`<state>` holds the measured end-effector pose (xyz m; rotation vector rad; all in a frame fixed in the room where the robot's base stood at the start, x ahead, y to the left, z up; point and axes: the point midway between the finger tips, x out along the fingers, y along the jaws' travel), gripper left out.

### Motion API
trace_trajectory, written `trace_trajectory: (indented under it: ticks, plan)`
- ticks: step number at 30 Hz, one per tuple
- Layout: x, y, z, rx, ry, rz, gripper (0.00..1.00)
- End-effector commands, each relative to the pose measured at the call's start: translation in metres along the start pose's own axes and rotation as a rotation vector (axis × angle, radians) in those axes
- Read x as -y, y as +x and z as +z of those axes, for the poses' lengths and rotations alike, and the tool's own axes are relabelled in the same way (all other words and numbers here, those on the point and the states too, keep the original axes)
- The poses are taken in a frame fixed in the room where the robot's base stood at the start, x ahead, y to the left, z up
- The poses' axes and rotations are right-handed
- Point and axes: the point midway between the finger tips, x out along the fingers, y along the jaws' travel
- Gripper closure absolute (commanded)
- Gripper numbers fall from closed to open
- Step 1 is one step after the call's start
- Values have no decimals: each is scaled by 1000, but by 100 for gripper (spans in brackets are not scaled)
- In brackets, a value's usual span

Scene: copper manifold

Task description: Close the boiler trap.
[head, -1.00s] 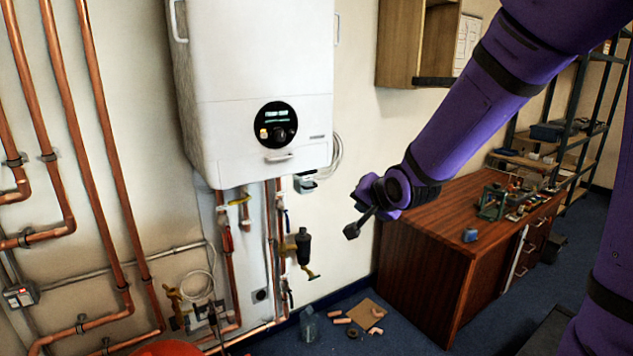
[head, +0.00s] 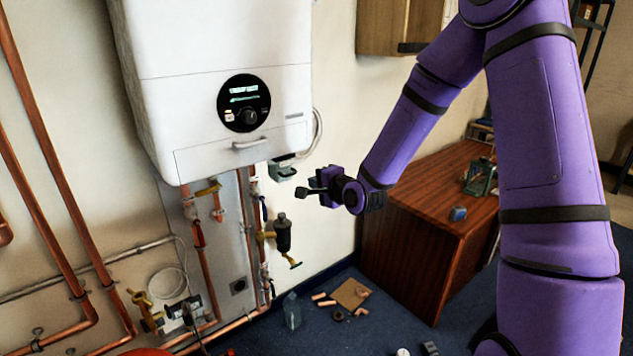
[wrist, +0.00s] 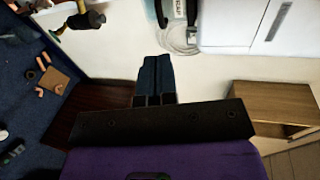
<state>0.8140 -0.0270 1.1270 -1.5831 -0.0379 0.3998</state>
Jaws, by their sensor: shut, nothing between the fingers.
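The white boiler (head: 215,45) hangs on the wall. Its lower front has a panel with a bar handle (head: 250,144), which I take to be the trap; it looks about flush with the front, but I cannot tell for sure. In the wrist view the dark fingers (wrist: 155,65) lie together, pointing towards the pale wall.
Copper pipes (head: 202,265) and a black filter with a brass valve (head: 283,235) run below the boiler. A small grey-green box (head: 283,171) is near my gripper. A wooden desk (head: 410,225) stands at right, and a wall cupboard (head: 385,25) above. Loose fittings lie on the floor.

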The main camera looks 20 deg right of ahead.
Motion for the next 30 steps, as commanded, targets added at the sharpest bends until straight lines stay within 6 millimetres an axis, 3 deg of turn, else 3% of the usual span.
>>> trace_trajectory:
  ticks: [9,15,21,30]
  plan:
    - [0,61,1,1,-1,0,100]
    - [-1,91,0,0,0,1,100]
    - [0,106,0,0,-1,1,100]
    - [0,108,0,-1,-1,1,100]
